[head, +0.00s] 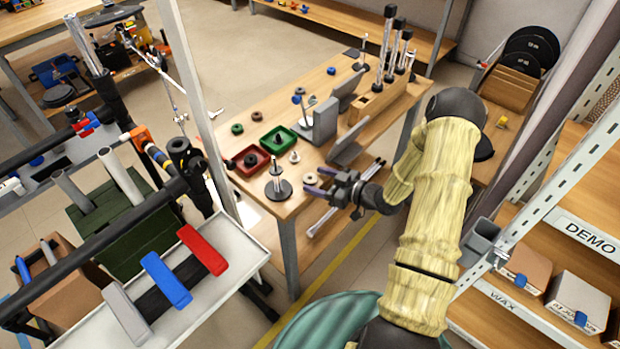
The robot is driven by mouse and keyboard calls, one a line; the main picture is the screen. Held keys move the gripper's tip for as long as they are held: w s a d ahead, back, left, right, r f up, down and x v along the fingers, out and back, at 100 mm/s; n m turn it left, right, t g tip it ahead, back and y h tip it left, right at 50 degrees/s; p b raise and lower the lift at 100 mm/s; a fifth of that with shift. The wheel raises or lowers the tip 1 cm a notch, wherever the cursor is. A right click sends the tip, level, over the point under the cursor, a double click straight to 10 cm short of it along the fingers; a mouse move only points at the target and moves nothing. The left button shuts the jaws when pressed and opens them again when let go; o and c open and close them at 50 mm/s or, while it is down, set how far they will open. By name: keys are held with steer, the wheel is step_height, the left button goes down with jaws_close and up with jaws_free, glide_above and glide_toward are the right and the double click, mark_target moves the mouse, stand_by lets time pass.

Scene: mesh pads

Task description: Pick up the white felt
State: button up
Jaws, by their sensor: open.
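My gripper (318,182) is open and empty, reaching in from the right over the front right part of the wooden table (325,118). A small pale disc (295,157), possibly the white felt, lies on the table beyond and left of the fingers. A tan ring (310,178) lies close by the fingertips; I cannot tell whether they touch it. A dark round base with a pale upright post (277,186) stands left of the gripper. The pieces are too small to tell felt from other material.
A red tray (234,171) and a green tray (266,146) stand left on the table, with dark rings near them. Grey angled plates (322,124) stand behind my gripper. Tall posts in a wooden block (375,103) are at the far right. A labelled shelf (570,190) is at right.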

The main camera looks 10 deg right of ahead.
steer(key=shift+x, duration=0.85)
steer(key=c, duration=1.1)
